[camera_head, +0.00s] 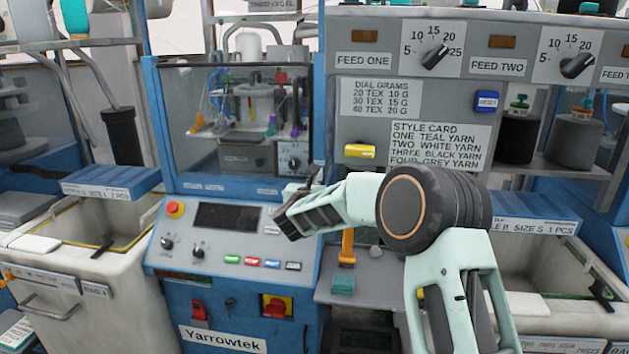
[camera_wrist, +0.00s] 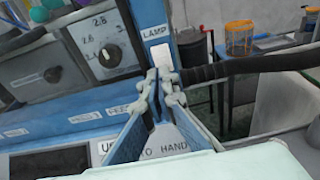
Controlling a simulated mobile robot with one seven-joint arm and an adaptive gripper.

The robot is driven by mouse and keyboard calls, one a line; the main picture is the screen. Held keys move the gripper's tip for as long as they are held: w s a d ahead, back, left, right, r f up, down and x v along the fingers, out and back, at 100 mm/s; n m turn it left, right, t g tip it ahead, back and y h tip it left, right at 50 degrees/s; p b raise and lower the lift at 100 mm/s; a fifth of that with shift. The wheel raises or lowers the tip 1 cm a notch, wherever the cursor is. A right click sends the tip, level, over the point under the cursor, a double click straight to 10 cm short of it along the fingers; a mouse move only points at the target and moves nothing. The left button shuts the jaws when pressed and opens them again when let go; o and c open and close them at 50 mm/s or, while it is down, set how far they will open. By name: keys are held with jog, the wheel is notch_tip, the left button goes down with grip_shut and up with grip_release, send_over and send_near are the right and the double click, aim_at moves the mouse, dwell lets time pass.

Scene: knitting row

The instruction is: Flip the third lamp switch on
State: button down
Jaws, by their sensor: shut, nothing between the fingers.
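A "LAMP" label (camera_wrist: 155,33) sits on a blue post in the wrist view. Just below it is a pale rectangular plate, which looks like the lamp switch (camera_wrist: 160,55). Its position, on or off, cannot be told. My gripper (camera_wrist: 157,86) is shut and empty, its fingertips just below the pale plate in the picture. Whether they touch the post cannot be told. In the head view my arm reaches left across the front of the blue knitting machine (camera_head: 225,345), and my gripper and arm hide the switch there. Which machine in the row this is cannot be read from the label.
A dial (camera_wrist: 97,45) is left of the post. White bins (camera_head: 90,245) stand at the left.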

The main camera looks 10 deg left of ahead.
jog(key=shift+w, duration=0.1)
dwell(0.3)
jog(key=b, duration=0.2)
jog(key=f+b, duration=0.1)
jog(key=b, duration=0.2)
jog(key=shift+w+t, duration=0.3)
jog(key=shift+t, duration=0.1)
jog(key=shift+b, duration=0.65)
jog(key=shift+r+p, duration=0.35)
jog(key=shift+p, duration=0.05)
jog(key=shift+f, duration=0.1)
